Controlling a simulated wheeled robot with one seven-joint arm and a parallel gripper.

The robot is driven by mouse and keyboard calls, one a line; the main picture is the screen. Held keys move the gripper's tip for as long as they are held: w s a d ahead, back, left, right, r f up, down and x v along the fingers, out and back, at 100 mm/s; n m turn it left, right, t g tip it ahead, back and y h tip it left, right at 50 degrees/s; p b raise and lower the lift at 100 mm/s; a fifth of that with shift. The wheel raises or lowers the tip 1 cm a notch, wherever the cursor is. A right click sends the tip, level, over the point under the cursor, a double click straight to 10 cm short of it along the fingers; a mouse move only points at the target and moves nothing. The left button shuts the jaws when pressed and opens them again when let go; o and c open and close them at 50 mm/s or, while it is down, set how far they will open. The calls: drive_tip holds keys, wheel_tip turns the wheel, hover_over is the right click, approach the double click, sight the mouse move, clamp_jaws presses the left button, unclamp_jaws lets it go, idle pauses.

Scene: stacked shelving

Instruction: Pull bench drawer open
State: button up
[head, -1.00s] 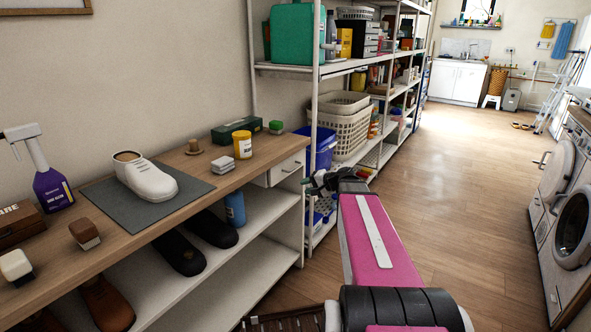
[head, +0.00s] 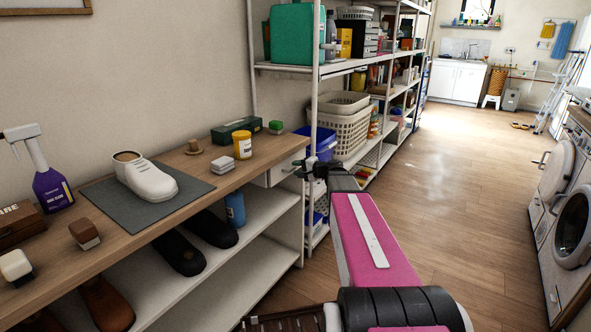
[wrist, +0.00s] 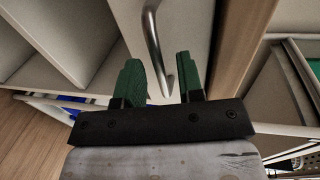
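The bench drawer (head: 262,180) is a small white front under the right end of the wooden bench top. It looks shut in the head view, partly hidden behind my gripper (head: 304,167). In the wrist view, its curved metal handle (wrist: 152,35) stands out from the white drawer front (wrist: 188,30). My gripper (wrist: 158,60) has green fingers that are apart, one on each side of the handle's near end. The fingers are not closed on the bar; I cannot tell whether either one touches it.
The bench top (head: 60,235) carries a white shoe (head: 146,178) on a grey mat, a purple spray bottle (head: 50,185) and a yellow jar (head: 242,146). A metal shelving unit (head: 317,75) stands close behind my gripper. The wooden floor (head: 455,190) to the right is clear.

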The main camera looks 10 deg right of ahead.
drive_tip(key=shift+w+a+f, duration=0.1)
drive_tip(key=shift+w+a, duration=0.35)
drive_tip(key=shift+a, duration=0.05)
clamp_jaws()
drive_tip(key=shift+d, duration=0.1)
